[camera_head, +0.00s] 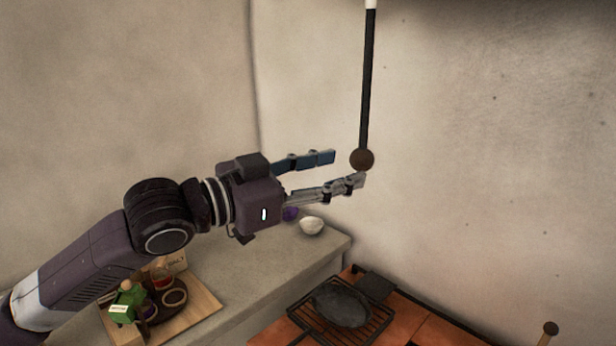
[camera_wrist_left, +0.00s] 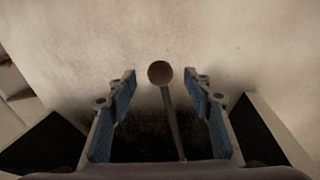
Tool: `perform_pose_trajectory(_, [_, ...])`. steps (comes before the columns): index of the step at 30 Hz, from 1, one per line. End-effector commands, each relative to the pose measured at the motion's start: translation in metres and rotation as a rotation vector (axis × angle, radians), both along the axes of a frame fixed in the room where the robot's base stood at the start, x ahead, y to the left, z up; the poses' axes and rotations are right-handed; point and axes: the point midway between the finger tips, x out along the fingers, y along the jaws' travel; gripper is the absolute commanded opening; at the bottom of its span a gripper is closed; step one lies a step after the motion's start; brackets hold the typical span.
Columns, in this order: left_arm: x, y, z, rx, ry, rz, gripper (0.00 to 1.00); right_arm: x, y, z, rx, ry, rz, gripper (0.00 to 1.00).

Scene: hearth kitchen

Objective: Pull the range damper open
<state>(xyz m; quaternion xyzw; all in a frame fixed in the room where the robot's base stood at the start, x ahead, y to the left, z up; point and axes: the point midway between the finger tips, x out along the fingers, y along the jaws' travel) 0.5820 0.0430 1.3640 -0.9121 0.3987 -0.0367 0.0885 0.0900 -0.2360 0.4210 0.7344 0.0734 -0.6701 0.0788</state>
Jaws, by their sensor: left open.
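The damper pull is a dark rod (camera_head: 367,85) hanging from above, with a round brown knob (camera_head: 361,159) at its lower end. My left gripper (camera_head: 348,169) is open, and its fingertips are close to the knob in the head view. In the left wrist view the knob (camera_wrist_left: 159,73) shows beyond the fingertips, roughly midway between the two blue-padded fingers (camera_wrist_left: 164,82), and the rod (camera_wrist_left: 173,120) runs down the picture between them. I cannot tell whether any finger touches the knob or rod. My right gripper is not in view.
Below is a stone counter (camera_head: 250,262) with a white bowl (camera_head: 312,226) and a wooden board (camera_head: 200,308) holding jars and a green item (camera_head: 127,303). A dark pan (camera_head: 342,303) sits on a grate over the tiled range (camera_head: 440,331). A plain wall (camera_head: 500,150) stands behind.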

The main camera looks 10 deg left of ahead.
Motion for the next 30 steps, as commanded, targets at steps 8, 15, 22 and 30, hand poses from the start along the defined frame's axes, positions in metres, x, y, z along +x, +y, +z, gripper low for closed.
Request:
perform_pose_trajectory(8, [-0.031, 0.036, -0.001, 0.001, 0.001, 0.002, 0.47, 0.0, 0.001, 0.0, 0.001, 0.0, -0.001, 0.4])
perform_pose_trajectory(15, [-0.042, 0.045, 0.0, 0.0, 0.0, 0.0, 0.47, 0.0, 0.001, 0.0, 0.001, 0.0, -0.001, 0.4])
perform_pose_trajectory(22, [-0.043, 0.046, 0.0, -0.001, 0.001, -0.001, 0.47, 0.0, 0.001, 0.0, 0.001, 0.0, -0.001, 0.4])
perform_pose_trajectory(30, [-0.04, 0.035, -0.037, 0.03, 0.043, 0.002, 0.47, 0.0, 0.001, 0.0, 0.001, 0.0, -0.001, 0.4])
